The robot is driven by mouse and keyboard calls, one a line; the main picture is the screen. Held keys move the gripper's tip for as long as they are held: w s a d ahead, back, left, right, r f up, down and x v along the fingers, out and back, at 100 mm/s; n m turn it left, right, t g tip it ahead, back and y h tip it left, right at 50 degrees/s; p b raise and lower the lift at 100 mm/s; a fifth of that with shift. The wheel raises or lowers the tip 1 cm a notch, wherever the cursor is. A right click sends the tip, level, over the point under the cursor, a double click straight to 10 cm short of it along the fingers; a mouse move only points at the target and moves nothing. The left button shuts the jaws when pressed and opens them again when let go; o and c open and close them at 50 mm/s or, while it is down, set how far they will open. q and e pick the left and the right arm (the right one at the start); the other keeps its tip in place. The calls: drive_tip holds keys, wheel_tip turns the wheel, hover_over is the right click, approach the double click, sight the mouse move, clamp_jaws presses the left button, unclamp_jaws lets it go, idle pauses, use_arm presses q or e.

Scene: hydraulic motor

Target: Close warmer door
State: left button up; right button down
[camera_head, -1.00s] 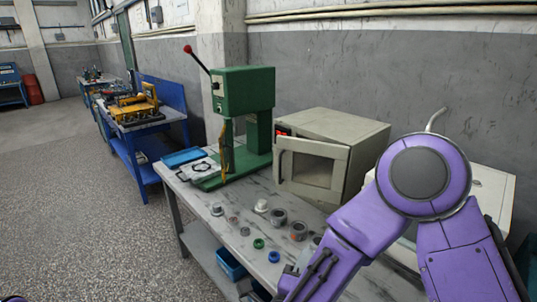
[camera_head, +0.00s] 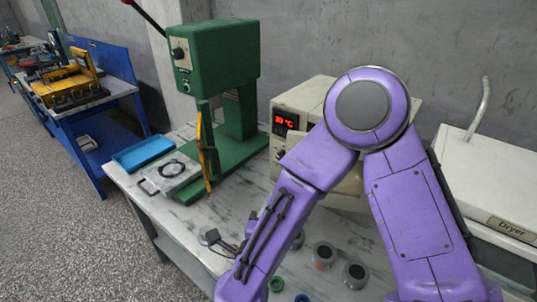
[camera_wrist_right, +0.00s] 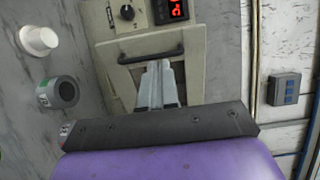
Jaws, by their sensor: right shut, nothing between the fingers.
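The beige warmer (camera_head: 303,93), with a red lit display (camera_head: 285,122), stands on the marble-topped bench, largely behind my right arm in the head view. In the right wrist view its control panel (camera_wrist_right: 140,18) is at the top, and the door (camera_wrist_right: 190,57) with a dark bar handle (camera_wrist_right: 150,54) is below. My right gripper (camera_wrist_right: 157,68) is shut and empty, its fingertips at the door just below the handle. I cannot tell whether they touch it or whether a gap is left at the door's edge. My left gripper is out of view.
A green press (camera_head: 215,75) stands left of the warmer, beside a blue tray (camera_head: 148,153). Round metal parts (camera_head: 355,274) and a green ring (camera_head: 276,284) lie on the bench front. A dryer (camera_head: 485,190) is at the right.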

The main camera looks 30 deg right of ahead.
drive_tip(key=p+x, duration=0.6)
drive_tip(key=x, duration=0.7)
drive_tip(key=shift+d, duration=0.45)
drive_tip(key=shift+w+r, duration=0.1)
